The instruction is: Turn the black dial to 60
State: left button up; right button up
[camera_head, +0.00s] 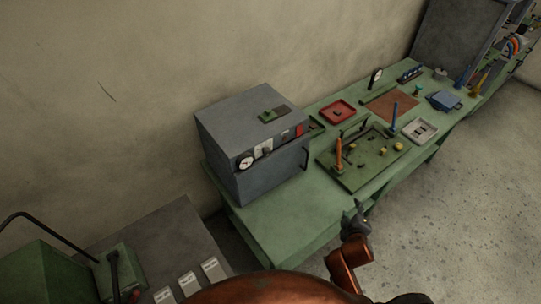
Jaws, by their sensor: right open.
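A grey box-shaped unit (222,128) stands on the green bench against the wall. Its front panel carries a round white gauge (246,162), pale label plates and a red part (299,131). A small dark knob (267,152) sits among them and looks like the black dial. It is too small to read its setting. My right gripper (357,208) is open and empty at the bench's front edge, to the right of and nearer than the unit, well apart from the panel. My left gripper is out of view.
The green bench (275,217) is bare in front of the unit. To its right are a green fixture board (349,179) with upright orange and blue handles, a red tray (337,112) and a pale tray (428,127). A grey surface with white labels is at lower left.

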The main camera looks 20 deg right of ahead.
jog(key=w+a+r+n+t+y, duration=0.1)
jog(key=w+a+r+n+t, duration=0.25)
jog(key=w+r+n, duration=0.3)
jog(key=w+a+r+n+t, duration=0.2)
jog(key=w+r+n+t, duration=0.2)
jog(key=w+r+n, duration=0.25)
jog(key=n+y, duration=1.1)
jog(key=n, duration=0.8)
send_near(269, 154)
jog(key=w, duration=0.1)
jog(key=x, duration=0.4)
jog(key=p+x, duration=0.1)
jog(key=x, duration=0.1)
jog(key=shift+a+r, duration=0.1)
jog(key=shift+a, duration=0.2)
jog(key=shift+x, duration=0.8)
jog(key=shift+c, duration=0.3)
grip_shut()
